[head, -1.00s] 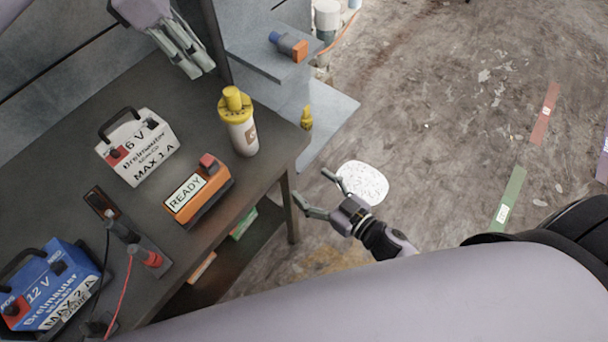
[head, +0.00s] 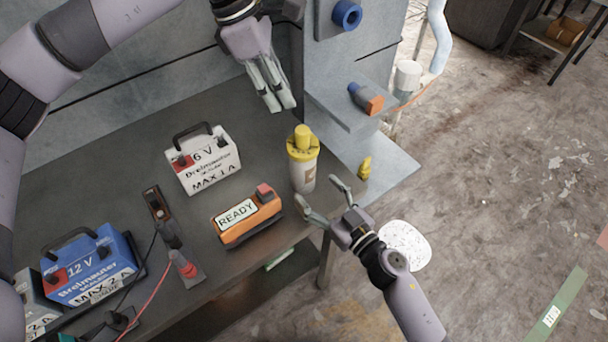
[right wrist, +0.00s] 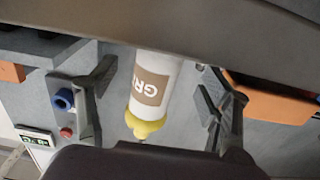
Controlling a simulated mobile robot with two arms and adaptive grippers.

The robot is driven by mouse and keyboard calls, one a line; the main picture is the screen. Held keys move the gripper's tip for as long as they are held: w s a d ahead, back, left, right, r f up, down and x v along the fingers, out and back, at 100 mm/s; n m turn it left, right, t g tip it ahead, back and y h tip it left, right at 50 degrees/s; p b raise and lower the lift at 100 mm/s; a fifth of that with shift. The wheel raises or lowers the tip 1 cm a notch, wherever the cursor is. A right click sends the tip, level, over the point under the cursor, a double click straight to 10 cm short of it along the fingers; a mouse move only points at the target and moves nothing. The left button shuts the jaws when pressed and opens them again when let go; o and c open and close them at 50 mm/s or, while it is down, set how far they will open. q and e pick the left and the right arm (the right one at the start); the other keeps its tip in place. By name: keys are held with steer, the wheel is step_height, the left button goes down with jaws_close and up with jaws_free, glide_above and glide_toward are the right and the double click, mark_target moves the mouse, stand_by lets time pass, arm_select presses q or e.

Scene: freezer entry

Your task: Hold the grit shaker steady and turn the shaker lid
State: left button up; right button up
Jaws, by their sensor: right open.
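The grit shaker (head: 303,174) stands upright on the dark table near its right edge, a white bottle with a brown label. Its yellow shaker lid (head: 302,143) is on top. My right gripper (head: 321,195) is open, just in front of the shaker. In the right wrist view (right wrist: 165,105) its fingers stand apart on either side of the shaker (right wrist: 158,90), with the yellow lid (right wrist: 146,124) toward the palm. My left gripper (head: 280,108) is above and behind the shaker, fingers pointing down and close together; I cannot tell whether it is fully shut.
An orange box marked READY (head: 248,217) is left of the shaker. A white 6 V battery (head: 205,165) and a blue 12 V battery (head: 88,268) stand farther left. A grey shelf (head: 345,105) is right of the table, with a yellow object (head: 365,167) below.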

mark_target(310, 184)
steer(key=x, duration=0.6)
steer(key=shift+w+a, duration=0.1)
steer(key=shift+c, duration=0.6)
